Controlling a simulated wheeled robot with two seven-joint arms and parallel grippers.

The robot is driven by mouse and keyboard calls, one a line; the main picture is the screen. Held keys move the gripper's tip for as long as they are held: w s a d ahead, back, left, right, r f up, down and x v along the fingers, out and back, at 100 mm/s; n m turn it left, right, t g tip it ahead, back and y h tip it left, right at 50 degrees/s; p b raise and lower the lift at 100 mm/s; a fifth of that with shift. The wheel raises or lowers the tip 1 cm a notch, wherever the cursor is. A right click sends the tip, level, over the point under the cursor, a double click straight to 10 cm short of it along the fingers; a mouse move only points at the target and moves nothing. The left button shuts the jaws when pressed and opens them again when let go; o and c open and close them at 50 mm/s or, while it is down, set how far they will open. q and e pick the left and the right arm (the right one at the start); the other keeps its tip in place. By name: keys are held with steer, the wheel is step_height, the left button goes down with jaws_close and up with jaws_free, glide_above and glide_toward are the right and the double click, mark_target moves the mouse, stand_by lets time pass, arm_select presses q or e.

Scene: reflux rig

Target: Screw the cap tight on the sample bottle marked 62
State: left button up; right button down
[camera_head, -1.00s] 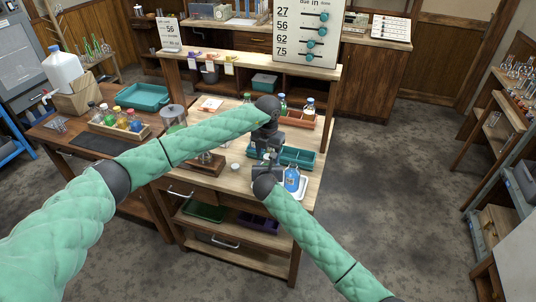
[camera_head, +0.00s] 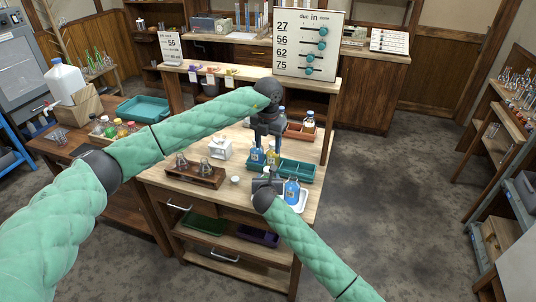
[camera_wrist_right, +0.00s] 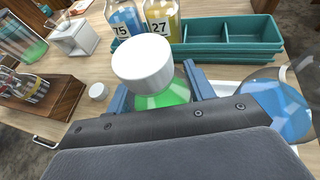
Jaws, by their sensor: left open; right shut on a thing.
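In the right wrist view my right gripper (camera_wrist_right: 160,92) is shut on a bottle of green liquid (camera_wrist_right: 163,98). A wide white cap (camera_wrist_right: 143,63) sits on its top; I cannot tell how tight it is. The bottle's marking does not show, so I cannot read 62. In the head view my right gripper (camera_head: 268,185) is low over the table front and hides most of this bottle. My left gripper (camera_head: 265,143) is open and empty, pointing down, behind and above the right one, near the bottles marked 75 (camera_wrist_right: 125,20) and 27 (camera_wrist_right: 161,22).
A teal compartment tray (camera_head: 296,169) lies behind my right gripper. A blue bottle (camera_head: 291,189) stands on a white tray (camera_head: 303,203) to the right. A small white round piece (camera_head: 235,180) lies on the table. A wooden rack with flasks (camera_head: 194,176) is left of it.

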arm_select(q)
steer(key=shift+r, duration=0.7)
arm_select(e)
steer(key=shift+c, duration=2.4)
jaws_free()
steer(key=shift+s+r+b, duration=0.15)
steer(key=shift+s+b, duration=0.15)
steer(key=shift+s, duration=0.3)
arm_select(q)
step_height(320, 180, down, 3)
steer(key=shift+r+b, duration=0.2)
steer(key=shift+b, duration=0.8)
arm_select(e)
steer(key=v, duration=0.6)
steer(key=shift+s+r, duration=0.2)
arm_select(q)
steer(key=shift+f, duration=0.1)
arm_select(e)
steer(key=shift+s, duration=0.1)
